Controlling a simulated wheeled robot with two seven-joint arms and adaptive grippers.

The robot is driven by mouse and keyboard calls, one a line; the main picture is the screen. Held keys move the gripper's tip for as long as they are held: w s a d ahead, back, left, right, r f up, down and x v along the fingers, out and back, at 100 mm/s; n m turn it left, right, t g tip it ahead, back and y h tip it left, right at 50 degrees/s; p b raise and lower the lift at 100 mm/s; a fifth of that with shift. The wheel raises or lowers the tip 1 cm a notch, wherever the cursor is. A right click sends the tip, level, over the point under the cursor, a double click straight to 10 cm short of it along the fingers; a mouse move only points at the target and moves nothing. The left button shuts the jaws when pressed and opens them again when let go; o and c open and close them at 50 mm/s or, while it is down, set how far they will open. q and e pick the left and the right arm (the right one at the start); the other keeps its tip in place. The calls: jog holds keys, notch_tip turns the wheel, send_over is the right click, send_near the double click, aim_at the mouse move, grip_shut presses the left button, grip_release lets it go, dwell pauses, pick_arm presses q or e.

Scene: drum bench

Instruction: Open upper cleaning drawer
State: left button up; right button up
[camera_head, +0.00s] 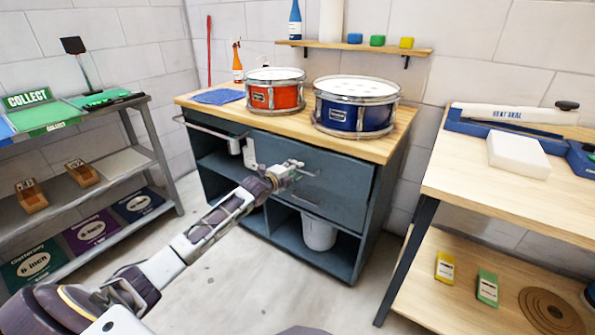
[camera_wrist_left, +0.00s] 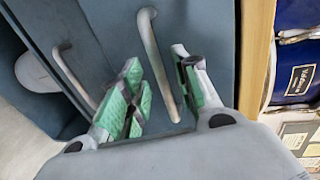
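The bench cabinet is dark blue-grey with a wooden top (camera_head: 390,150). Its upper drawer front (camera_head: 345,190) looks shut, flush with the cabinet. My left gripper (camera_head: 290,170) reaches that drawer front in the head view and covers part of its handle. In the left wrist view, my left gripper's green-padded fingers (camera_wrist_left: 157,60) are open on either side of a grey bar handle (camera_wrist_left: 150,38), with small gaps visible. A second bar handle (camera_wrist_left: 75,75), lower on the cabinet, lies outside the fingers. It also shows in the head view (camera_head: 305,200). My right gripper is not in view.
A red drum (camera_head: 275,95) and a blue drum (camera_head: 355,118) stand on the top beside a blue cloth (camera_head: 218,97). A white bin (camera_head: 319,233) sits in the cabinet's lower compartment. A grey shelf rack (camera_head: 160,150) stands left, a wooden workbench (camera_head: 470,185) right. Floor in front is clear.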

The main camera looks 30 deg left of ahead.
pick_arm(q)
jog(key=shift+b+x, duration=0.3)
jog(key=shift+x, duration=0.85)
grip_shut()
